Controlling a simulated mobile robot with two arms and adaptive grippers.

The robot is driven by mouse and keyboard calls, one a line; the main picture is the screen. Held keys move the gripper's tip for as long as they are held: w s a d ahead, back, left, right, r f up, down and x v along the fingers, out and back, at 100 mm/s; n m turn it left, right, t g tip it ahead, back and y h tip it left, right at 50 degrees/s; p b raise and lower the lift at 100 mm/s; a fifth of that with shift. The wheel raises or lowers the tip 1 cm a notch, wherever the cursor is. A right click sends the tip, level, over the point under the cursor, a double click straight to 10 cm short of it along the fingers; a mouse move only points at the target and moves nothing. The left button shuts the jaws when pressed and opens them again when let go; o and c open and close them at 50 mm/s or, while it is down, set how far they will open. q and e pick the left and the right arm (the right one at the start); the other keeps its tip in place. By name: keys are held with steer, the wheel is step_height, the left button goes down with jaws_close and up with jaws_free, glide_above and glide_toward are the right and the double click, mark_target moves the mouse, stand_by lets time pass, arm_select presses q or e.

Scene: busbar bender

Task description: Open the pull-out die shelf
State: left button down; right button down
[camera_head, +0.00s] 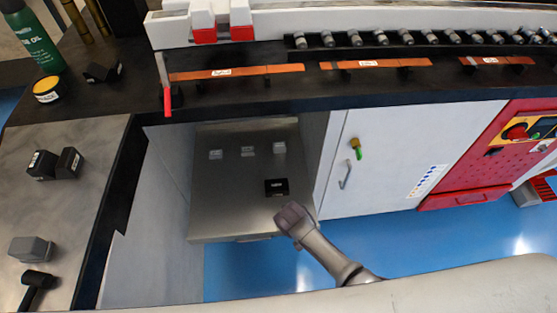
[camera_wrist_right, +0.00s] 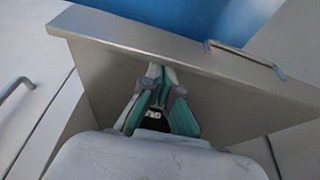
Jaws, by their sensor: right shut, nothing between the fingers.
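The pull-out die shelf (camera_head: 225,200) is a grey metal tray standing out from the machine's open bay in the head view. Several small grey dies and one black die (camera_head: 276,187) rest on it. My right gripper (camera_head: 290,214) is at the shelf's front right corner. In the right wrist view its fingers (camera_wrist_right: 157,72) are together and empty, close to the shelf's metal panel (camera_wrist_right: 120,38); I cannot tell whether they touch it. The shelf's bar handle (camera_wrist_right: 245,58) shows to the right of the fingers, apart from them. My left gripper is not in view.
The white cabinet door (camera_head: 375,160) with a bar handle (camera_head: 346,175) and a key stands right of the shelf. A red panel (camera_head: 485,155) is farther right. A side table (camera_head: 60,205) with dies and a hammer is at left. Blue floor (camera_head: 255,270) is clear before the shelf.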

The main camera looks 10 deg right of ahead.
steer(key=s+p, duration=0.6)
steer(key=s, duration=1.1)
steer(key=v, duration=1.2)
steer(key=shift+f, duration=0.1)
steer(key=s+d+f+n+g, duration=0.1)
steer(key=s+d+f, duration=0.2)
steer(key=f, duration=0.4)
steer(key=s+d+f+n+g, duration=0.1)
steer(key=s+d+f, duration=0.2)
steer(key=f, duration=0.4)
steer(key=s+d+f, duration=0.9)
steer(key=s+d, duration=0.1)
steer(key=shift+d+f+g, duration=0.25)
steer(key=shift+d+g, duration=0.05)
steer(key=shift+g, duration=0.1)
